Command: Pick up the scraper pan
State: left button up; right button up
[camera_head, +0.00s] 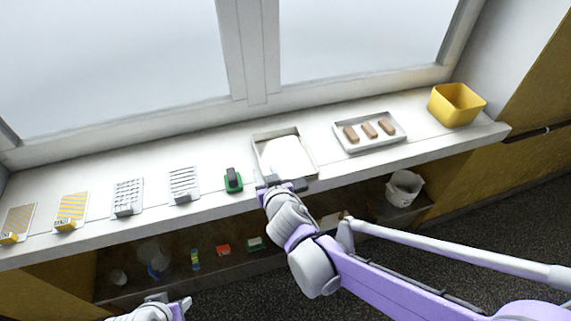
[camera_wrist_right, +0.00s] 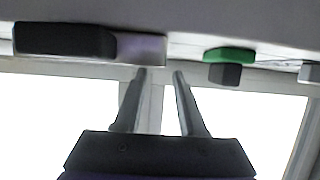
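A shallow pan (camera_head: 284,153) with a pale rim and white inside lies on the white counter; I take it to be the scraper pan. My right gripper (camera_head: 270,182) is at its front edge and hides part of that edge. In the right wrist view the two fingers (camera_wrist_right: 160,70) are apart with nothing between them. A dark block (camera_wrist_right: 65,40) with a grey-lilac part beside it lies beyond the fingers; I cannot tell whether it belongs to the pan. My left gripper (camera_head: 168,300) is low at the bottom edge, partly cut off.
A green and black item (camera_head: 233,180) stands left of the pan. Several mesh plates (camera_head: 127,197) lie further left. A tray (camera_head: 342,136) with brown bars and a yellow bin (camera_head: 457,104) are to the right. Below is a shelf with small items and a white bucket (camera_head: 403,187).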

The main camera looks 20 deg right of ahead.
aim_at(260, 164)
jog(key=shift+b+x, duration=0.4)
jog(key=shift+x, duration=2.4)
jog(key=shift+a, duration=0.1)
grip_shut()
jog(key=shift+r, duration=0.1)
